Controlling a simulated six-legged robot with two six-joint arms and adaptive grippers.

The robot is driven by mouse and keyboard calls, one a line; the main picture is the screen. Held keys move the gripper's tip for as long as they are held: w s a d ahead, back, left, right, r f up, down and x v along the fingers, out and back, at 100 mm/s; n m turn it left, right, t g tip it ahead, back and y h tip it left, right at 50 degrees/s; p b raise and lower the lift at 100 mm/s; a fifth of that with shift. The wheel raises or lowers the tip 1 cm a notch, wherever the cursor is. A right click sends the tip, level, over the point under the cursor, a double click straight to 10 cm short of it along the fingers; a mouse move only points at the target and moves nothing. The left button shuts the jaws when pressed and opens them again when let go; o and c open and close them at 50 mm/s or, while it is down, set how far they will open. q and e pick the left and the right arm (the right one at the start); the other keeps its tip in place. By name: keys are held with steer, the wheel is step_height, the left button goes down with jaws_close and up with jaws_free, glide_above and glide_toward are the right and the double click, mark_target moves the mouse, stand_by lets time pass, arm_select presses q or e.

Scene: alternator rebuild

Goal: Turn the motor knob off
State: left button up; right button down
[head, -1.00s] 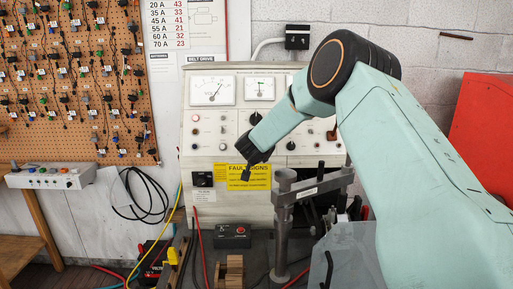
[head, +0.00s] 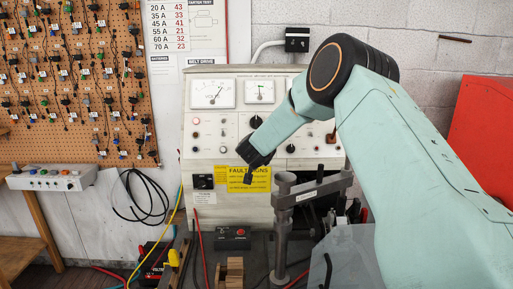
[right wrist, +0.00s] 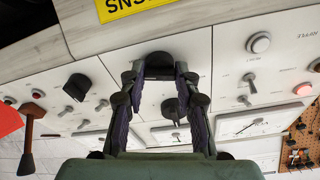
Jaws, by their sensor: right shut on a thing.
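The motor knob (right wrist: 159,63) is a dark round knob on the pale test panel (head: 226,105). In the right wrist view, where the panel appears upside down, it sits between the fingertips of my right gripper (right wrist: 160,76). The gripper is shut on it, with one finger on each side. In the head view, my right gripper (head: 248,178) reaches the panel beside the yellow sign (head: 233,184) and hides the knob. I cannot read the knob's label or tell which way it points. My left gripper is not in view.
A black knob (right wrist: 172,108), another black knob (right wrist: 77,87) and several toggle switches surround the gripped knob. A metal clamp stand (head: 283,225) stands below, close to my right gripper.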

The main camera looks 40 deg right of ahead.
steer(key=shift+s+d+n+t+y+p, duration=0.1)
steer(key=shift+n+y+p, duration=0.75)
steer(key=shift+n, duration=2.9)
steer(key=shift+w+d+n+t+y+p, duration=0.1)
steer(key=shift+n+y+p, duration=0.2)
steer(key=shift+n+p, duration=2.25)
steer(key=shift+s+n+t+y, duration=0.1)
steer(key=shift+n+y, duration=0.45)
steer(key=shift+n, duration=4.35)
steer(key=shift+r, duration=0.1)
steer(key=c, duration=1)
jaws_free()
steer(key=shift+d, duration=0.1)
steer(key=shift+o, duration=0.2)
